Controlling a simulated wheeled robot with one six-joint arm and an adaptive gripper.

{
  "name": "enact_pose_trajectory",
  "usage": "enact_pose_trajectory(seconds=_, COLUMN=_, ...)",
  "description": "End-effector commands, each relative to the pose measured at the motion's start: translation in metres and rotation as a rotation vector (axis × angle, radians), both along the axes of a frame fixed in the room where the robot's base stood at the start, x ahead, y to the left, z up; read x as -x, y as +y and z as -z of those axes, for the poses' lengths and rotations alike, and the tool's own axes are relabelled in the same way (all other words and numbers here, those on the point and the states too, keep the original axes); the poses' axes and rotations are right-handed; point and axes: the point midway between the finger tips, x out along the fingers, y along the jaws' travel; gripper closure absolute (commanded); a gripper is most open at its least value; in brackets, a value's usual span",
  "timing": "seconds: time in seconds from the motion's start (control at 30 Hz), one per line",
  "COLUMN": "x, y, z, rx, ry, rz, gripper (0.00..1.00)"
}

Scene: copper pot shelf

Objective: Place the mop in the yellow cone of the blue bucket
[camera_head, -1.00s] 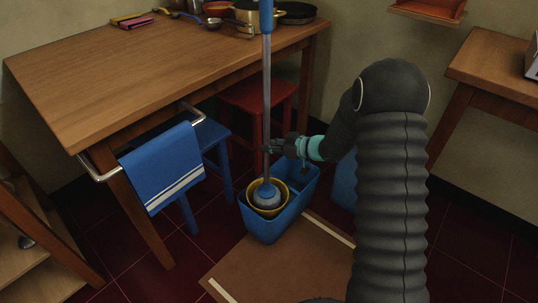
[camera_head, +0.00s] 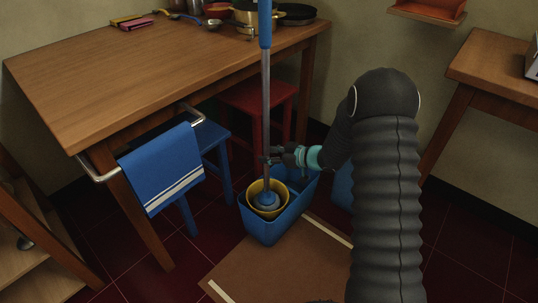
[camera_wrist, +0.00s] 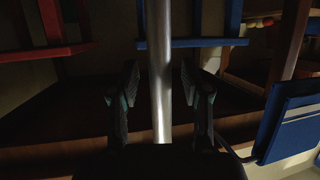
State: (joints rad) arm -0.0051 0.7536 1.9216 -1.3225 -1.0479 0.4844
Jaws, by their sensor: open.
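The mop (camera_head: 266,110) stands nearly upright, with a blue grip at the top, a grey metal pole and a blue-grey head. Its head sits inside the yellow cone (camera_head: 252,203) of the blue bucket (camera_head: 268,228) on the floor. My gripper (camera_head: 272,155) is at the lower part of the pole, above the bucket. In the wrist view my gripper (camera_wrist: 160,80) is open, with a finger on each side of the pole (camera_wrist: 159,60) and small gaps visible between them. The bottom of the mop head is hidden inside the cone.
A wooden table (camera_head: 150,75) with pans and utensils stands behind left. A blue towel (camera_head: 162,168) hangs from its rail. A blue stool (camera_head: 210,140) and a red stool (camera_head: 258,105) stand beneath. A brown mat (camera_head: 275,268) lies in front of the bucket.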

Motion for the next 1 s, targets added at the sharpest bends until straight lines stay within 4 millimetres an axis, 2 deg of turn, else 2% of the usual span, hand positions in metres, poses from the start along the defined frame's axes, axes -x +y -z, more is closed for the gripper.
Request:
enact_pose_trajectory(seconds=0.13, x=0.000, y=-0.001, z=-0.005, rx=0.001, ry=-0.001, rz=0.001, gripper=0.53)
enact_pose_trajectory(seconds=0.27, x=0.006, y=-0.014, z=-0.009, rx=0.000, ry=-0.001, rz=0.003, gripper=0.53)
enact_pose_trajectory(seconds=0.7, x=0.040, y=-0.084, z=-0.038, rx=0.000, ry=-0.001, rz=0.003, gripper=0.53)
enact_pose_trajectory(seconds=1.0, x=0.049, y=-0.101, z=-0.045, rx=0.000, ry=0.000, rz=0.000, gripper=0.53)
